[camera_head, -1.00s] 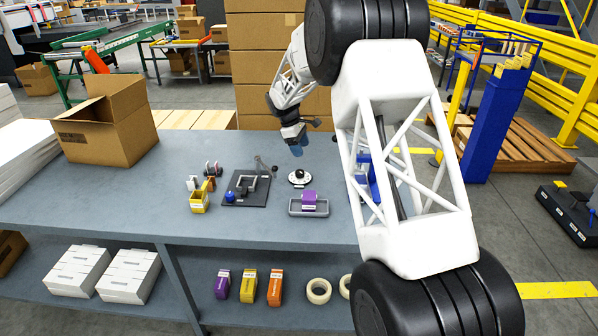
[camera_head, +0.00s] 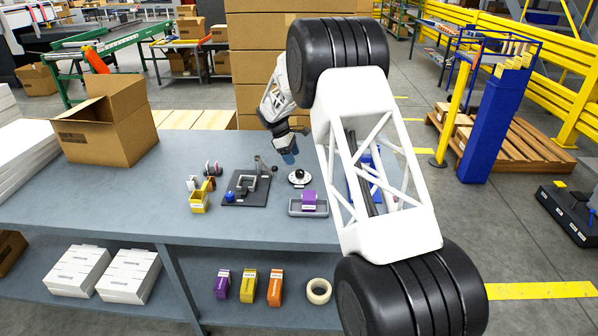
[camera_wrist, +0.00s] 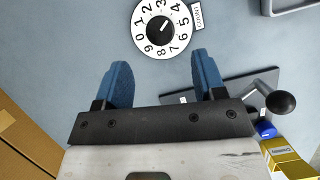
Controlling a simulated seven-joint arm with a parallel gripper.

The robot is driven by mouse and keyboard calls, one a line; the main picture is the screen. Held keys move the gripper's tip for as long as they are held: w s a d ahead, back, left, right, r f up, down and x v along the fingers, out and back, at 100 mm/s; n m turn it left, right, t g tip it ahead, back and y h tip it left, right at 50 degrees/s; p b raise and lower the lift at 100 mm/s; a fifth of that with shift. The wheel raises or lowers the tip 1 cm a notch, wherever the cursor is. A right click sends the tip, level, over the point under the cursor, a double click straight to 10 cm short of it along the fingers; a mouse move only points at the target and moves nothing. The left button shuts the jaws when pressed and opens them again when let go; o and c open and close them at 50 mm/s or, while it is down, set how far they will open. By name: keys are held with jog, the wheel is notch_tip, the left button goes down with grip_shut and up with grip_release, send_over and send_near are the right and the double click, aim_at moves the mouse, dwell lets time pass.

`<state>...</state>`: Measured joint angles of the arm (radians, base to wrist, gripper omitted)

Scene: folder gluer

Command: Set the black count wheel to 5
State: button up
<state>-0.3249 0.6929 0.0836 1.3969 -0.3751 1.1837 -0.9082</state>
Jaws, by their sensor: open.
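The count wheel is a white round dial (camera_wrist: 142,30) with digits 0 to 9 around a black knob (camera_wrist: 160,29). A short white mark on the knob points to the upper right, roughly toward the 4; its exact reading is hard to tell. A "COUNT" label (camera_wrist: 197,15) lies beside it. In the head view the dial (camera_head: 298,182) sits on the bench behind the grey tray. My gripper (camera_wrist: 161,64) is open and empty, its blue fingers spread, with the knob beyond their tips. In the head view my gripper (camera_head: 288,155) is above and slightly behind the dial.
A grey tray (camera_head: 294,211) with a purple block (camera_head: 309,198) stands just in front of the dial. A black plate with a lever (camera_head: 247,198) is to its left, then a yellow dispenser (camera_head: 199,201). An open carton (camera_head: 105,135) stands at the back left.

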aim_at(300, 172)
jog(key=shift+x, duration=3.75)
jog(key=c, duration=0.9)
jog(key=shift+m, duration=0.3)
jog(key=m+g, duration=0.1)
jog(key=m, duration=0.2)
jog(key=shift+w+y, duration=0.1)
jog(key=shift+y, duration=0.3)
jog(key=shift+m+g, duration=0.7)
jog(key=shift+m, duration=1)
jog(key=shift+y, duration=0.3)
